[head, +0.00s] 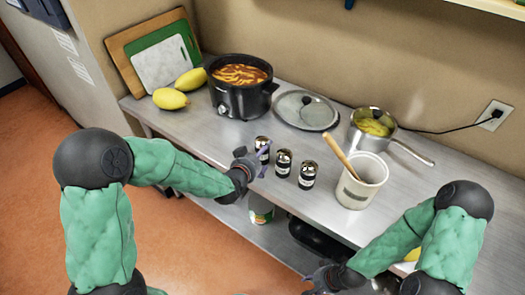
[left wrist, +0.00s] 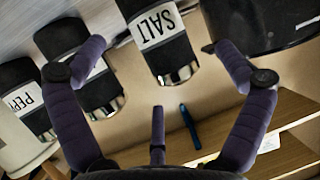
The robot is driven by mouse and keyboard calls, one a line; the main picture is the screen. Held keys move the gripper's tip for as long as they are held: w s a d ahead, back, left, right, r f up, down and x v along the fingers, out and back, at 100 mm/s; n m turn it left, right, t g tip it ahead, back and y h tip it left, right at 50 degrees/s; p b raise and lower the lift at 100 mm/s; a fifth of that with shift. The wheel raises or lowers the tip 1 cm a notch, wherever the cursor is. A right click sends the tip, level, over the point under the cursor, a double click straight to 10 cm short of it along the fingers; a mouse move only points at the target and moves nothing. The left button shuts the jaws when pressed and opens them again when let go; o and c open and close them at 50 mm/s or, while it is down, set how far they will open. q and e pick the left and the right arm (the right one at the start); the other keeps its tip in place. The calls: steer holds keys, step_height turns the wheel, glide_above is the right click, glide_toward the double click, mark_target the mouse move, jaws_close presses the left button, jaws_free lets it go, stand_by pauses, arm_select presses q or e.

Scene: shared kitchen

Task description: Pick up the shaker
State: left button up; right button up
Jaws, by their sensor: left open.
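Three small shakers with black and white bodies stand in a row on the steel counter. The one nearest the pot, labelled SALT (left wrist: 158,38), is also the leftmost shaker (head: 262,146) in the head view. The middle shaker (head: 283,163) shows no readable label. The third shaker (head: 307,175) has a label beginning PEP in the left wrist view (left wrist: 32,105). My left gripper (head: 256,162) is beside the leftmost shaker, partly overlapping it. Its purple fingers (left wrist: 140,62) are spread, with the salt shaker in the space between and ahead of them. My right gripper (head: 320,278) is low in front of the counter; its fingers are unclear.
A black pot of food (head: 240,88) stands left of the shakers, with a lid (head: 306,110) behind. A white canister (head: 360,185) with a wooden utensil and a saucepan (head: 372,132) stand to the right. Yellow fruits (head: 170,98) and cutting boards (head: 165,62) are at the far left.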

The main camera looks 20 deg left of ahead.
arm_select(q)
steer(key=x, duration=0.2)
steer(key=b+x, duration=0.1)
steer(key=x, duration=0.1)
steer(key=shift+d+f, duration=0.25)
steer(key=shift+f, duration=0.15)
steer(key=shift+w+f, duration=0.1)
steer(key=shift+w, duration=0.35)
steer(key=c, duration=1.6)
